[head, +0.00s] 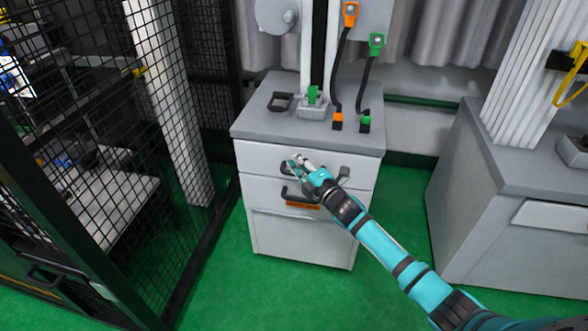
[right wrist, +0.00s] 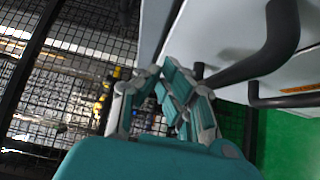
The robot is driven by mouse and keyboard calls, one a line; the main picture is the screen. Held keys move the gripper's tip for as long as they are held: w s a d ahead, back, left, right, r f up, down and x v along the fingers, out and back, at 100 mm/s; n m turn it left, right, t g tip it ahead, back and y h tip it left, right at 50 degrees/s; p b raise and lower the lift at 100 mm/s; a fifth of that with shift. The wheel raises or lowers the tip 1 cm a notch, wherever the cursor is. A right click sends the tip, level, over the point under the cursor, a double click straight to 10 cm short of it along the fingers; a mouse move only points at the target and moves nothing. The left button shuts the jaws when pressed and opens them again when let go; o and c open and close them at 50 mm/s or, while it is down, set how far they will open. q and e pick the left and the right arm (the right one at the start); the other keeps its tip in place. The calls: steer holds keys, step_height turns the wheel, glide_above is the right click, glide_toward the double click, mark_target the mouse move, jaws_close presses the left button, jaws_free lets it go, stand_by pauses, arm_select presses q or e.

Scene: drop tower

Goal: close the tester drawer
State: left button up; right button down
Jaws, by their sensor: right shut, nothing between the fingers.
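The grey cabinet (head: 300,232) stands in the middle of the head view. Its upper drawer front (head: 260,158) has a dark bar handle (head: 344,173), partly hidden behind my right gripper. A lower drawer front (head: 258,190) has another dark handle (head: 286,193) with an orange label (head: 303,206) below it. My right gripper (head: 297,163) is shut and empty in front of the upper drawer, by its handle. In the right wrist view my right gripper (right wrist: 167,82) is beside a dark handle (right wrist: 272,52); contact is unclear. I cannot tell how far either drawer stands out.
A black mesh fence (head: 95,130) stands at the left. Another grey cabinet (head: 480,220) stands at the right. Orange (head: 350,14) and green (head: 376,42) plugs with cables are above the middle cabinet top. The green floor is clear in front.

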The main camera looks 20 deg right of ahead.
steer(key=a+p+v, duration=0.1)
steer(key=v, duration=0.9)
steer(key=s+a+f+m+g+h, duration=0.15)
steer(key=s+f+m+g, duration=0.35)
steer(key=s+f+m, duration=0.55)
steer(key=s+a+f+m+g+h, duration=0.1)
steer(key=s+f+m+g+h, duration=0.35)
steer(key=s+f, duration=1)
arm_select(q)
steer(key=s+a+f+g+p, duration=0.1)
steer(key=s+f+p, duration=0.6)
steer(key=f+p, duration=0.15)
steer(key=s+a+p, duration=0.2)
steer(key=s+p, duration=0.7)
steer(key=s, duration=0.4)
steer(key=shift+a+g, duration=0.35)
steer(key=shift+g, duration=0.05)
arm_select(e)
steer(key=s+f+m+g, duration=0.1)
steer(key=s+f+g, duration=0.2)
steer(key=s, duration=1)
steer(key=s+f+m+g+y, duration=0.1)
steer(key=s+f+g, duration=0.3)
steer(key=s, duration=1)
step_height(320, 180, down, 3)
steer(key=shift+r+m+y, duration=0.2)
steer(key=shift+m+y, duration=0.1)
steer(key=shift+m, duration=0.4)
